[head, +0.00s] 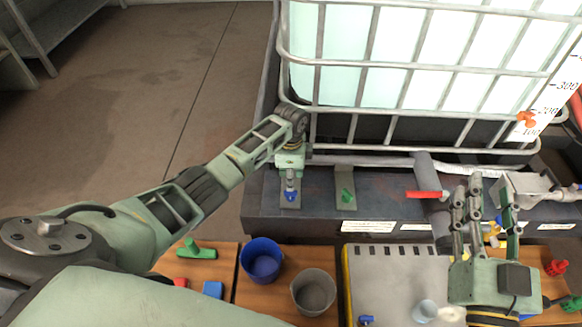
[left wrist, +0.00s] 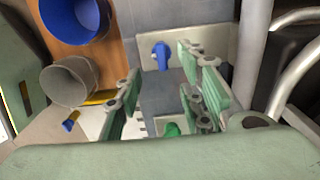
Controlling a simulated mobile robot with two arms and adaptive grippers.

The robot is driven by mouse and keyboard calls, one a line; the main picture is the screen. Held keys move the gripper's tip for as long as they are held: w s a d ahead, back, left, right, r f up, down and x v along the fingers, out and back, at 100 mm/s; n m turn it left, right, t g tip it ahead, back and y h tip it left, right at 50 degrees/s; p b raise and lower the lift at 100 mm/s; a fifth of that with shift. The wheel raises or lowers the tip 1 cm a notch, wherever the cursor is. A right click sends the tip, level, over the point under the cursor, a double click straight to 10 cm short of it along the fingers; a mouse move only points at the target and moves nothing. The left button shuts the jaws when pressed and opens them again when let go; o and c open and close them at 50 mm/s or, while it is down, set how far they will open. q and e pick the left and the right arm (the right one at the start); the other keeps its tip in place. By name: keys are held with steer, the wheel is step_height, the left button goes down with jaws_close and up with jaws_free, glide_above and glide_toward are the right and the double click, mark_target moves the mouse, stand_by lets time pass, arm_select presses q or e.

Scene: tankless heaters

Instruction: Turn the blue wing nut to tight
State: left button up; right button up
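The blue wing nut (head: 291,196) sits on a small metal plate on the dark ledge below the caged tank. In the left wrist view the blue wing nut (left wrist: 160,56) shows upright on its pale plate, just beyond the fingertips. My left gripper (head: 290,178) points down at it from behind; in its wrist view the fingers (left wrist: 159,68) are spread with nothing between them. I cannot tell whether they touch the nut. My right gripper (head: 486,195) is at the right, fingers upright and apart, holding nothing visible.
A green wing nut (head: 347,195) is on the neighbouring plate. A red-handled valve (head: 428,194) stands further right on the ledge. A blue cup (head: 262,262) and a grey cup (head: 314,292) stand on the wooden bench in front. The tank cage (head: 410,66) rises close behind.

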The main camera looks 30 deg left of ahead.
arm_select(q)
steer(key=shift+r, duration=2.65)
